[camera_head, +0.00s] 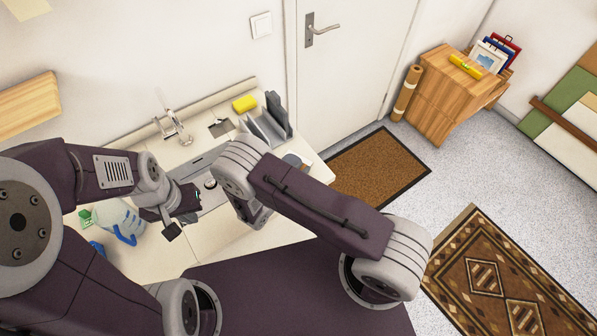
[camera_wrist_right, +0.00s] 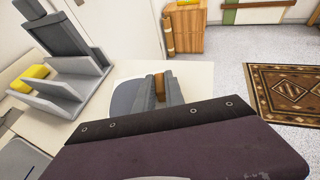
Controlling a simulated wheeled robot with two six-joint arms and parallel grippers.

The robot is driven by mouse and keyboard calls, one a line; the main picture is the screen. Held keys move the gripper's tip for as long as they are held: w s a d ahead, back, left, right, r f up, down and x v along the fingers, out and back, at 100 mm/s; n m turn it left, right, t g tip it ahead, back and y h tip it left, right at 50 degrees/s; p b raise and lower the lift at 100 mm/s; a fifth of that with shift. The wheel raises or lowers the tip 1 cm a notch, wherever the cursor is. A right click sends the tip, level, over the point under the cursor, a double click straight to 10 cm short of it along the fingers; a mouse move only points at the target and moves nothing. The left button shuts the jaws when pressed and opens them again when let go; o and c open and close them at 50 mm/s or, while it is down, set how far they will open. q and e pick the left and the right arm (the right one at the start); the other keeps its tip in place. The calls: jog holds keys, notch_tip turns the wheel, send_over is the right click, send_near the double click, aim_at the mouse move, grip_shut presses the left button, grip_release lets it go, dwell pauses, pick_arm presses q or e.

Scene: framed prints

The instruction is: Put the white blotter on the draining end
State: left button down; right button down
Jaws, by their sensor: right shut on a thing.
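My right gripper (camera_wrist_right: 160,88) is shut on a small brown, wood-coloured piece (camera_wrist_right: 159,84), seen between its grey fingers in the right wrist view. A flat blue-grey thing with a pale curved edge (camera_wrist_right: 123,98) lies beside the fingers at the counter's right end; I cannot tell whether it joins the held piece. I cannot make out the white blotter for certain. My left gripper (camera_head: 182,215) is over the front of the sink counter (camera_head: 215,240); its jaw opening is unclear.
A grey slotted rack (camera_head: 268,125) and a yellow sponge (camera_head: 245,103) stand at the counter's back. The sink (camera_head: 207,180) and tap (camera_head: 173,126) are left of the rack. A white jug with blue handle (camera_head: 118,215) is near my left arm. A door (camera_head: 345,70) stands behind.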

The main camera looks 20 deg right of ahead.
jog(key=shift+w+a, duration=0.2)
jog(key=shift+w, duration=0.05)
jog(key=shift+s+d, duration=0.25)
jog(key=c, duration=1.8)
grip_release()
jog(key=shift+s+d, duration=0.15)
jog(key=shift+s, duration=0.05)
jog(key=o, duration=0.4)
jog(key=shift+w+a+f, duration=0.1)
jog(key=shift+w+a, duration=0.15)
jog(key=shift+r, duration=0.2)
jog(key=shift+s+r, duration=0.15)
jog(key=shift+s, duration=0.05)
jog(key=b+v, duration=0.2)
jog(key=v, duration=0.8)
jog(key=shift+s+a+r, duration=0.1)
jog(key=shift+s+a, duration=0.05)
jog(key=shift+a, duration=0.05)
jog(key=shift+s+a+r, duration=0.3)
jog(key=shift+s+a, duration=0.05)
jog(key=shift+s, duration=0.05)
jog(key=shift+d, duration=0.1)
